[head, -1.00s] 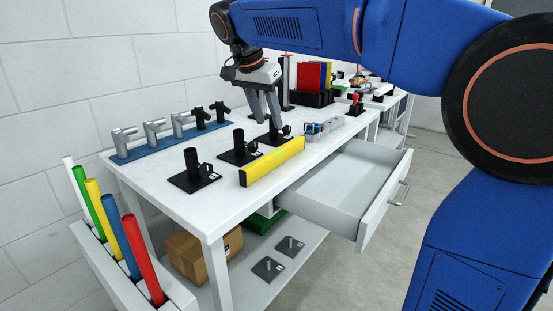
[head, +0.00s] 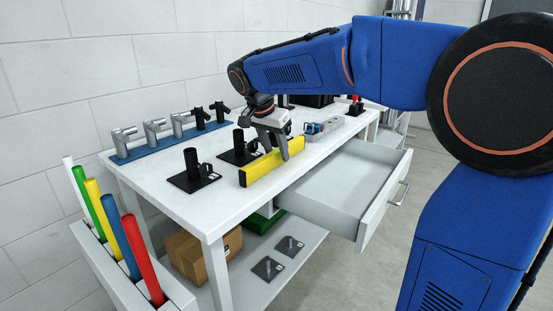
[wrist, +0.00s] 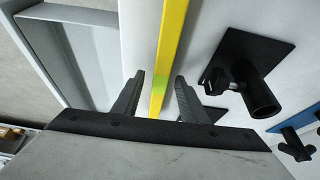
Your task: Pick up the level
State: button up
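The level is a long yellow bar (head: 262,167) with dark ends, lying near the front edge of the white table. In the wrist view the level (wrist: 170,40) runs up between my two fingers, with a green patch on it. My gripper (head: 281,152) is over the level's far half, pointing down. My gripper's fingers (wrist: 159,80) are open, one on each side of the level, with gaps showing. I cannot tell exactly how far down the fingertips reach along its sides.
Black stands (head: 194,172) on square plates are just behind the level. An open drawer (head: 345,180) juts out from the table's front. A blue strip with grey fittings (head: 153,132) lies along the back. A rack of coloured tubes (head: 113,240) is at lower left.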

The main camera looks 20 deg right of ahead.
jog(key=shift+d+f, duration=0.1)
jog(key=shift+f, duration=0.2)
jog(key=shift+c, duration=0.3)
grip_shut()
jog(key=shift+w, duration=0.1)
jog(key=shift+r, duration=0.15)
